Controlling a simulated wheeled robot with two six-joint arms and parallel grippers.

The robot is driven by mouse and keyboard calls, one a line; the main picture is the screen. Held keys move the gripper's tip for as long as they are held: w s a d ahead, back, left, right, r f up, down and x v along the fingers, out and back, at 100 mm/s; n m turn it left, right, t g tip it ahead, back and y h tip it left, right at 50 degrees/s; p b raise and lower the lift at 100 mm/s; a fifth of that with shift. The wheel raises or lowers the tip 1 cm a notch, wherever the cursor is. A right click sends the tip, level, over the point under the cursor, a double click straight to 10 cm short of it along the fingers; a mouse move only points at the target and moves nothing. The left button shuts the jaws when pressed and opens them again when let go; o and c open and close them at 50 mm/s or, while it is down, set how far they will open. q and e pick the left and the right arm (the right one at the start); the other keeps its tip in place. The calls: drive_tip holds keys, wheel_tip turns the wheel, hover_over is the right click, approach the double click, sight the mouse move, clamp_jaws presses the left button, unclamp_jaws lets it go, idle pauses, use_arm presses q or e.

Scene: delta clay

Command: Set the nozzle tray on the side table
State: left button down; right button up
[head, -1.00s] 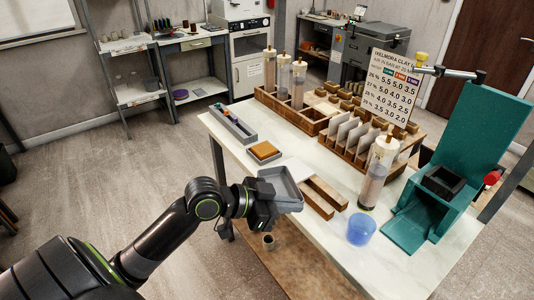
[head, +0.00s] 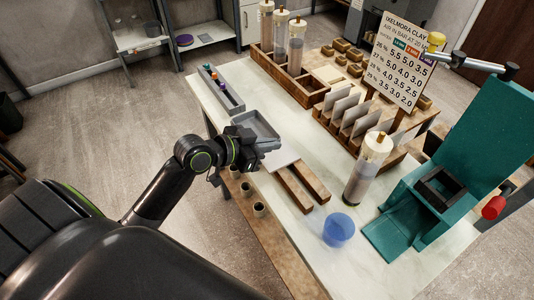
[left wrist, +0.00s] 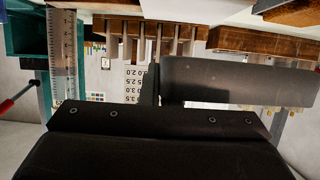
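A shallow grey tray (head: 262,124), which I take to be the nozzle tray, is held at its near edge by my left gripper (head: 246,150). It looks empty and appears raised in front of the workbench's left edge. In the left wrist view, a dark grey plate, probably the tray's side (left wrist: 240,80), fills the space beyond the gripper body; the fingertips are mostly hidden. I cannot tell which surface is the side table; a white-topped shelf unit (head: 136,42) stands far off at the upper left. My right gripper is out of view.

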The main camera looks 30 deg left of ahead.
sight(269, 163)
use_arm(q)
wheel_tip(269, 163, down, 4)
drive_tip(key=shift+w+f, duration=0.1)
drive_tip(key=shift+f, duration=0.2)
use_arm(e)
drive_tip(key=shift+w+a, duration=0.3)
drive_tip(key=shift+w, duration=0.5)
use_arm(q)
drive_tip(key=shift+f, duration=0.2)
drive_tip(key=c, duration=1.7)
unclamp_jaws()
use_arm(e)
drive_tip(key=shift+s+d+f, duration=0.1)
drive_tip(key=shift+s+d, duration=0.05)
use_arm(q)
drive_tip(key=shift+r, duration=0.15)
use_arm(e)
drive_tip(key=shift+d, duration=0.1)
